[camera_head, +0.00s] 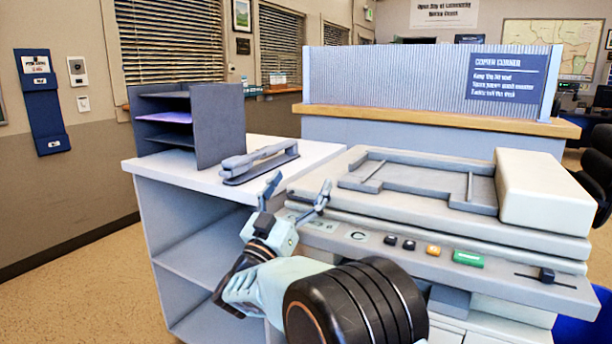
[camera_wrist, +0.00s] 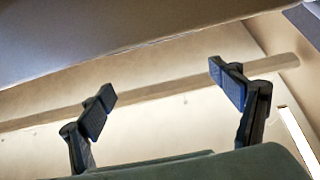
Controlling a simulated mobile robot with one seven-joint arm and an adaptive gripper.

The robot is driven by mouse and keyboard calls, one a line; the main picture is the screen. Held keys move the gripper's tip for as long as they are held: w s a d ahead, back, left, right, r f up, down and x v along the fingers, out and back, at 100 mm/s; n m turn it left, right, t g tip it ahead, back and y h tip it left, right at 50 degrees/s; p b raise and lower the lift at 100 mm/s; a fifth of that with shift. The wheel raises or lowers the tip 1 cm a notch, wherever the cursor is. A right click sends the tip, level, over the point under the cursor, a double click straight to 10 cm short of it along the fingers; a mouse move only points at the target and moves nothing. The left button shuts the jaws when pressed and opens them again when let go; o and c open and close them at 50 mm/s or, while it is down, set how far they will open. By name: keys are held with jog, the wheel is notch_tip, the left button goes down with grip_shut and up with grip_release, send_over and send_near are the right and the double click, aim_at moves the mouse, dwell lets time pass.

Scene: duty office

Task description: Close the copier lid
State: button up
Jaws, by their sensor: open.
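The grey copier (camera_head: 470,270) stands at the right of the head view. Its lid (camera_head: 420,222) lies over the top, with a recessed tray and a pale raised block at its right end. I cannot tell how far the lid is raised. My gripper (camera_head: 297,190) is open and empty by the copier's front left corner. In the wrist view my gripper (camera_wrist: 165,98) has its two dark fingers apart, with a pale bar behind them. A grey panel crosses the top of that view; I cannot tell which part it is.
A pale shelf unit (camera_head: 190,166) with a large stapler (camera_head: 258,163) and a dark paper sorter (camera_head: 215,125) stands left of the copier. The control panel has several buttons (camera_head: 468,258). A ribbed partition (camera_head: 400,80) stands behind. Open floor (camera_head: 80,290) lies at left.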

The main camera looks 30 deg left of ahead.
jog(key=v, duration=0.9)
